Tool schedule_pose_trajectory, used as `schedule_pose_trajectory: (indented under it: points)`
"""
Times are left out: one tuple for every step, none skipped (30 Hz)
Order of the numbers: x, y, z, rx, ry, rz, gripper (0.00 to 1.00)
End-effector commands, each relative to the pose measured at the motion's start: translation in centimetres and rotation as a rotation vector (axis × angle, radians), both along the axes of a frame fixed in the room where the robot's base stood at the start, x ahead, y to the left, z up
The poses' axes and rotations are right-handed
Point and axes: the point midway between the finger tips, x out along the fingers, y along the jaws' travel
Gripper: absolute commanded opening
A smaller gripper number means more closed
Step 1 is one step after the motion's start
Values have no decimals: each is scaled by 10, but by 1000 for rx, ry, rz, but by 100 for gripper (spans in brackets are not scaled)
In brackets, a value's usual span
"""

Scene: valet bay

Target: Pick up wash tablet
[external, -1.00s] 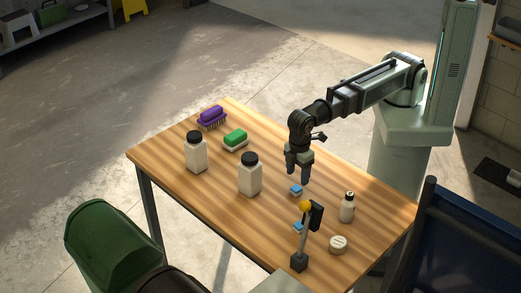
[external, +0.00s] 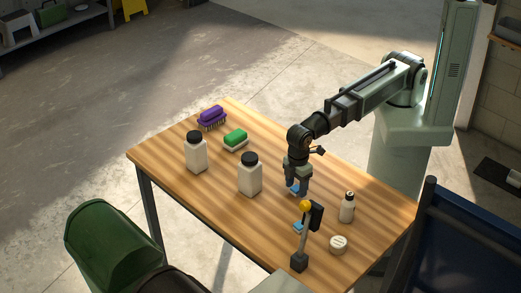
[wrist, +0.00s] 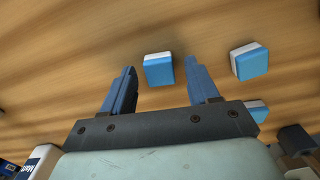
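A small blue-and-white wash tablet (external: 292,188) lies on the wooden table right under my gripper (external: 297,189). In the wrist view this tablet (wrist: 158,70) shows between my two finger tips, with a gap on each side. My gripper (wrist: 160,64) is open and low over the table, and its fingers partly hide the tablet in the external view. A second blue-and-white tablet (wrist: 249,62) lies to the right, outside the fingers. A third one (wrist: 257,110) is partly hidden behind the gripper body. One of these other tablets (external: 298,227) shows beside the post in the external view.
A post with a yellow top (external: 305,207) stands close in front of my gripper. A small bottle (external: 347,208) and a round white tin (external: 338,245) are to the right. Two black-capped bottles (external: 249,177) (external: 196,154), a green sponge (external: 235,140) and a purple brush (external: 212,117) are left.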

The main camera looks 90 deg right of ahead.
Motion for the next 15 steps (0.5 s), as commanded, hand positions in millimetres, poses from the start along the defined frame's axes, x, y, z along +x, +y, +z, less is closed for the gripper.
schedule_pose_trajectory:
  points:
    - [0, 0, 0, 0, 0, 0, 54]
    - [0, 0, 0, 0, 0, 0, 51]
    - [0, 0, 0, 0, 0, 0, 48]
    - [0, 0, 0, 0, 0, 0, 45]
    - [0, 0, 0, 0, 0, 0, 42]
    - [0, 0, 0, 0, 0, 0, 38]
    - [0, 0, 0, 0, 0, 0, 35]
    - [0, 0, 0, 0, 0, 0, 32]
    - [0, 0, 0, 0, 0, 0, 28]
    - [0, 0, 0, 0, 0, 0, 26]
    - [0, 0, 0, 0, 0, 0, 23]
    - [0, 0, 0, 0, 0, 0, 19]
    - [0, 0, 0, 0, 0, 0, 16]
    - [0, 0, 0, 0, 0, 0, 13]
    - [0, 0, 0, 0, 0, 0, 9]
